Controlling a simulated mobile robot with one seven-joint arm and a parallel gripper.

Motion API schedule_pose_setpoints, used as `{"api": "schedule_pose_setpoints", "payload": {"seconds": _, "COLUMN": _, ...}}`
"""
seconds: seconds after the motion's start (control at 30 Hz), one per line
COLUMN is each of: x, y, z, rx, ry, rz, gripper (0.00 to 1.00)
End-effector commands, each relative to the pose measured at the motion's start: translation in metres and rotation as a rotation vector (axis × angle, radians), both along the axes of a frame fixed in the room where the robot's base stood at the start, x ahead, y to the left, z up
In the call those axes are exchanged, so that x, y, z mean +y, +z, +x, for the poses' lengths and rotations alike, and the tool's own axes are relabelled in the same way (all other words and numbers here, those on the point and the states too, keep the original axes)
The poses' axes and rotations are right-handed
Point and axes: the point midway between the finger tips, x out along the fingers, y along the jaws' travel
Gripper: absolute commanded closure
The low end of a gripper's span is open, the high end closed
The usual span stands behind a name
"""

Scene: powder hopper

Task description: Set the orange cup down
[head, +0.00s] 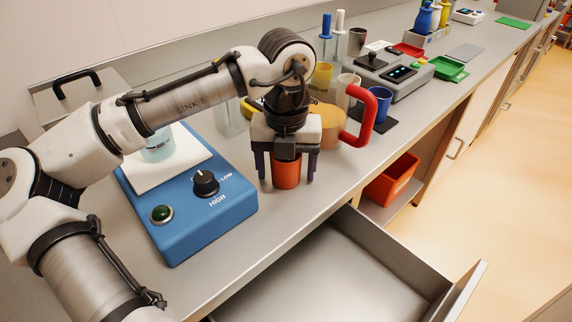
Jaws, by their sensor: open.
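The orange cup (287,173) stands upright on the grey counter, to the right of the blue device. My gripper (287,178) points down over it, with one finger on each side of the cup. The fingers are open, with a gap between them and the cup wall. The upper part of the cup is hidden by the gripper.
A blue device (210,215) with a knob is left of the cup. A red handle (363,118), a blue cup (379,105) and a yellow cup (322,77) stand behind and right. An open drawer (345,265) juts out in front below the counter.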

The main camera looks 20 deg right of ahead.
Motion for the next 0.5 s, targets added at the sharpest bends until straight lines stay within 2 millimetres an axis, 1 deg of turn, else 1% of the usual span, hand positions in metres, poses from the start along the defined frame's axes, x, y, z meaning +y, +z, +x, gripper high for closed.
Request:
{"api": "schedule_pose_setpoints", "payload": {"seconds": 0.17, "x": 0.000, "y": 0.003, "z": 0.000, "rx": -0.002, "ry": 0.001, "rz": 0.000, "gripper": 0.28}}
{"api": "schedule_pose_setpoints", "payload": {"seconds": 0.23, "x": -0.001, "y": 0.011, "z": 0.000, "rx": -0.001, "ry": -0.001, "rz": -0.003, "gripper": 0.28}}
{"api": "schedule_pose_setpoints", "payload": {"seconds": 0.37, "x": -0.001, "y": 0.037, "z": 0.000, "rx": -0.001, "ry": -0.001, "rz": -0.004, "gripper": 0.28}}
{"api": "schedule_pose_setpoints", "payload": {"seconds": 0.5, "x": -0.001, "y": 0.069, "z": 0.000, "rx": -0.001, "ry": -0.002, "rz": -0.004, "gripper": 0.28}}
